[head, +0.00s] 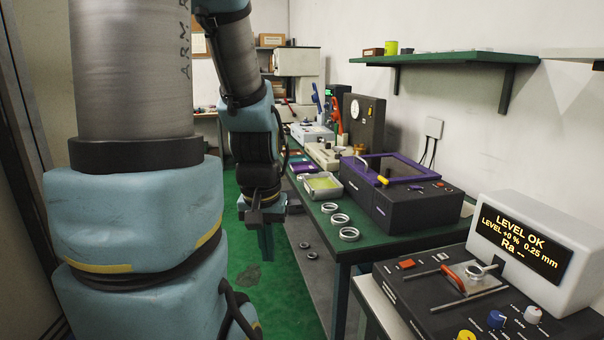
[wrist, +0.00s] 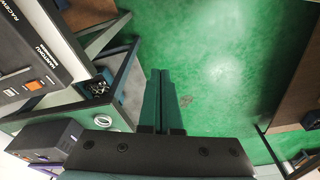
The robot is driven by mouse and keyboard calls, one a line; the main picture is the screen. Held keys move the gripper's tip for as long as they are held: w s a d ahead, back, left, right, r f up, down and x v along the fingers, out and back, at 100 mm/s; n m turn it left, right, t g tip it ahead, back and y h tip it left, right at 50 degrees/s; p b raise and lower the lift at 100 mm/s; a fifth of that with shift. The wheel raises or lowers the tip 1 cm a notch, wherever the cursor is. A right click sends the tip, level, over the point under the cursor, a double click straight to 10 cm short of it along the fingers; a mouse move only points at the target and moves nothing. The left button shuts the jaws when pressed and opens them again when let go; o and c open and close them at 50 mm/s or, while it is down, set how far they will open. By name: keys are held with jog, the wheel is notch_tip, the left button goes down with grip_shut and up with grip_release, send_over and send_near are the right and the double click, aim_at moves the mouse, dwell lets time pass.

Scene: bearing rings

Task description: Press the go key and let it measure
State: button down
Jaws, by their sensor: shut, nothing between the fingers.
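The measuring unit stands at the lower right in the head view, a dark base (head: 390,285) with a grey display housing (head: 575,240). Its lit screen (head: 519,243) reads "LEVEL OK", "LEVEL +0 %", "0.25 mm" and "Ra --". An orange-red square key (head: 407,264) is on the base's back left; its label is too small to read. It looks like the orange key (wrist: 33,86) in the wrist view. A ring (head: 482,270) sits near a red curved part (head: 453,277). My gripper (head: 266,245) is shut and empty, pointing down over the floor, left of the bench and apart from the unit.
Blue, white and yellow knobs (head: 496,319) are along the unit's front. Several metal rings (head: 340,220) lie on the green bench (head: 318,232), by a dark box with a purple frame (head: 412,205). A green shelf (head: 450,60) is above. The green floor (wrist: 215,60) below my gripper is clear.

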jog(key=r+n+t+h+p, duration=0.1)
jog(key=n+t+h+p, duration=0.25)
jog(key=p, duration=0.75)
send_over(444, 257)
jog(key=shift+s+r+t+h, duration=0.1)
jog(key=shift+t+h, duration=0.15)
jog(key=shift+t, duration=0.2)
notch_tip(444, 257, down, 9)
jog(key=b, duration=0.8)
jog(key=shift+r, duration=0.15)
